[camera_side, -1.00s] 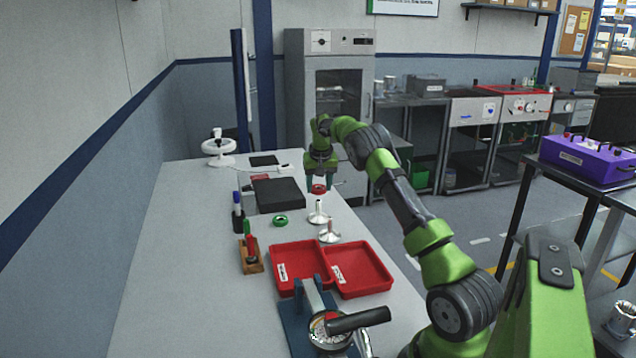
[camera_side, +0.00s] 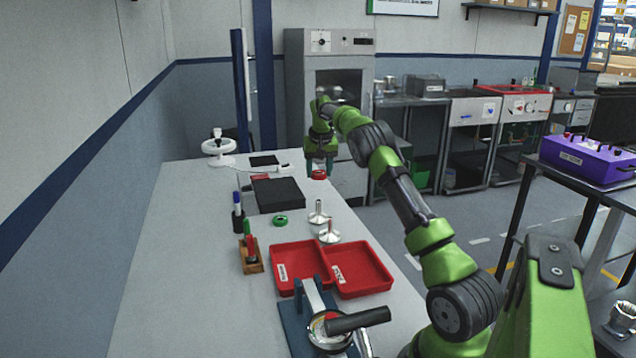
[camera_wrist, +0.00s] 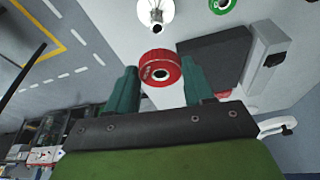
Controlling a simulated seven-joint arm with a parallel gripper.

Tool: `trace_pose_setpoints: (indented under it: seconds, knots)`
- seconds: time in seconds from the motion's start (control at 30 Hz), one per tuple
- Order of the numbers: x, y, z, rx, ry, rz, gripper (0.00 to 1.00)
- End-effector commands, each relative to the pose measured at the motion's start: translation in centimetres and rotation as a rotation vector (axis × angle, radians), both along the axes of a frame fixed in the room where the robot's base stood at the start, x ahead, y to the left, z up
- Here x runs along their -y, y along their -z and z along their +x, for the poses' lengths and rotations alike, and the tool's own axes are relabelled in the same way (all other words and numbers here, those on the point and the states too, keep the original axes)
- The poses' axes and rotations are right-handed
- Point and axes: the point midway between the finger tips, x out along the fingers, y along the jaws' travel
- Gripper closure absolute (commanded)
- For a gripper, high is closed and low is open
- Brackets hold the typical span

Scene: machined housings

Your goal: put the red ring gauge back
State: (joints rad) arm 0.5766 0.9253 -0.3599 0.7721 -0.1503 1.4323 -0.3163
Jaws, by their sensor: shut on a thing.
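The red ring gauge (camera_side: 319,174) is held at the tips of my gripper (camera_side: 319,168), in the air near the far right edge of the bench. In the wrist view the red ring gauge (camera_wrist: 159,54) sits between the two dark green fingers of my gripper (camera_wrist: 162,76), its dark bore facing the camera. Two silver stands with round bases and upright posts are on the bench: one with a pale post (camera_side: 318,217), the other with a red post (camera_side: 329,236). A green ring (camera_side: 280,220) lies flat on the bench to their left.
A dark flat block (camera_side: 278,194) lies left of my gripper. Two red trays (camera_side: 297,268) (camera_side: 358,268), a wooden pen holder (camera_side: 251,263) and a blue-based fixture (camera_side: 300,322) are nearer the camera. The bench's right edge is close to the stands.

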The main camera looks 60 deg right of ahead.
Motion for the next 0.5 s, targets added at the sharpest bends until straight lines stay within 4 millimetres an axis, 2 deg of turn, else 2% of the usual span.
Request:
trace_pose_setpoints:
  seconds: [0.5]
  knots:
    - [0.04, -1.34, 0.06, 0.002, -0.001, -0.003, 0.84]
